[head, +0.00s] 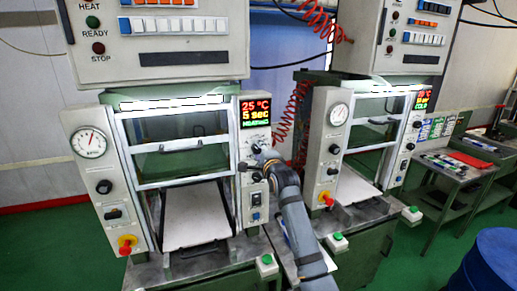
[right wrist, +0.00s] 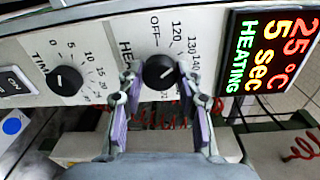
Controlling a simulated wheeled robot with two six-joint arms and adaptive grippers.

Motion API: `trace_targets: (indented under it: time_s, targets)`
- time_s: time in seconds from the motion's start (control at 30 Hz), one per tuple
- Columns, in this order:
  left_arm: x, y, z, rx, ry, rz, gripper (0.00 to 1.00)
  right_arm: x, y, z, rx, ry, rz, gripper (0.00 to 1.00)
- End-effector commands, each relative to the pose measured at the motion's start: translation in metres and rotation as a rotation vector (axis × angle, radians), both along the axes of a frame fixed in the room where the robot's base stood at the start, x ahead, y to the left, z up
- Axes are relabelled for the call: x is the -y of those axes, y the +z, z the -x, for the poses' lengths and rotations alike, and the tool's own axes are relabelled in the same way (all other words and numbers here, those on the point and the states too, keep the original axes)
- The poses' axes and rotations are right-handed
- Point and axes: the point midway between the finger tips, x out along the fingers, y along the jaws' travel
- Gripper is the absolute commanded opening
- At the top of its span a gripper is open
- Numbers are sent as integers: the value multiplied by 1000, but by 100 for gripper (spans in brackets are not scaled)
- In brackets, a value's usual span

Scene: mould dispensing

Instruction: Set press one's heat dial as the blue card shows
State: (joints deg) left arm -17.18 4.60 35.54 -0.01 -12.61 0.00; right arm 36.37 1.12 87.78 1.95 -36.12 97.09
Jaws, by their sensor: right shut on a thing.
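Press one (head: 110,170) is the nearer machine, on the left in the head view. Its display (head: 256,111) reads 25 °C and 5 sec in red and yellow, with HEATING in green below. In the right wrist view, the black heat dial (right wrist: 159,71) sits under a scale marked OFF, 120, 130 and 140. Its pointer is hard to make out. My right gripper (head: 262,161) is at the press's right panel, its two fingers shut on the heat dial from both sides. Small green and blue cards (head: 437,128) stand at the right, too small to read. My left gripper is out of view.
The timer dial (right wrist: 65,79) is beside the heat dial. A second press (head: 330,165) stands close to the right of my arm, its display showing COLD. Red coiled hoses hang between the presses. A side table (head: 470,172) and a blue drum (head: 490,262) are at the right.

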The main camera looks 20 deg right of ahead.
Motion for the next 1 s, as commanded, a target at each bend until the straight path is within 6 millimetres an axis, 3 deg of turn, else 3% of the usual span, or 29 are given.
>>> trace_targets:
  time_s: [0.5, 1.0]
  targets:
    - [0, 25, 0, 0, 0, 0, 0, 1, 1, 0, -18, 0, -443, 4]
    - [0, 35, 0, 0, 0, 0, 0, 1, -2, 0, -25, -1, -637, 4]
